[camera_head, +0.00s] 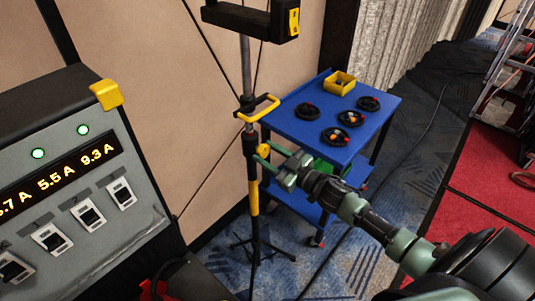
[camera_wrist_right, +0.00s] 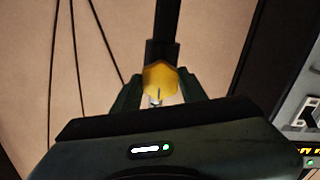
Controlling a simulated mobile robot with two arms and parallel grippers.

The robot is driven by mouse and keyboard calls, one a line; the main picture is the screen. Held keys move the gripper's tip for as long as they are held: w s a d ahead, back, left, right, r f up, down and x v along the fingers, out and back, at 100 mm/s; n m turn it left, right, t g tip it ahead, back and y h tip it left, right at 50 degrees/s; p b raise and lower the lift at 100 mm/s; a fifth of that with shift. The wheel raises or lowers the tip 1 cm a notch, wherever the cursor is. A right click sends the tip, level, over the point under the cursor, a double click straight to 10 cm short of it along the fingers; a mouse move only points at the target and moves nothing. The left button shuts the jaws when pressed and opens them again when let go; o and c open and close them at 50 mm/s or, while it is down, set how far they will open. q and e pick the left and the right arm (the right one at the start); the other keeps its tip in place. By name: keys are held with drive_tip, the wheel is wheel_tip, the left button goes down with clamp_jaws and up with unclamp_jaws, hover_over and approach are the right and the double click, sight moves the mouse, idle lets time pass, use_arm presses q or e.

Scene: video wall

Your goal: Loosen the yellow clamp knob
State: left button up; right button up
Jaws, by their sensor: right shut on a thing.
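The yellow clamp knob (camera_head: 263,150) is on the black and yellow pole of a stand, below a yellow handle (camera_head: 260,108). My right gripper (camera_head: 264,153) reaches the pole from the right, and its fingers are closed about the knob. In the right wrist view, the knob (camera_wrist_right: 160,78) sits between the two dark green fingers of the right gripper (camera_wrist_right: 160,92), with the pole (camera_wrist_right: 165,30) behind and above it. The fingers partly cover the knob's sides. My left gripper is not in view.
A blue cart (camera_head: 379,113) with several black coiled cables and a yellow bin (camera_head: 339,83) stands right behind the gripper. A grey power unit (camera_head: 60,245) with a lit display fills the left. Cables cross the patterned carpet. A red platform (camera_head: 490,150) lies at right.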

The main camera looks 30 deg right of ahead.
drive_tip(key=n+b, duration=0.1)
drive_tip(key=n, duration=0.5)
drive_tip(key=n+b, duration=0.2)
drive_tip(key=n, duration=0.3)
drive_tip(key=shift+f+n, duration=0.1)
drive_tip(key=shift+n, duration=0.2)
drive_tip(key=n+b, duration=0.2)
drive_tip(key=n, duration=0.4)
drive_tip(key=shift+f+b, duration=0.1)
drive_tip(key=shift+b, duration=0.2)
drive_tip(key=n+b, duration=0.2)
drive_tip(key=n, duration=0.4)
drive_tip(key=shift+a, duration=0.1)
drive_tip(key=o, duration=1.4)
drive_tip(key=shift+c, duration=0.2)
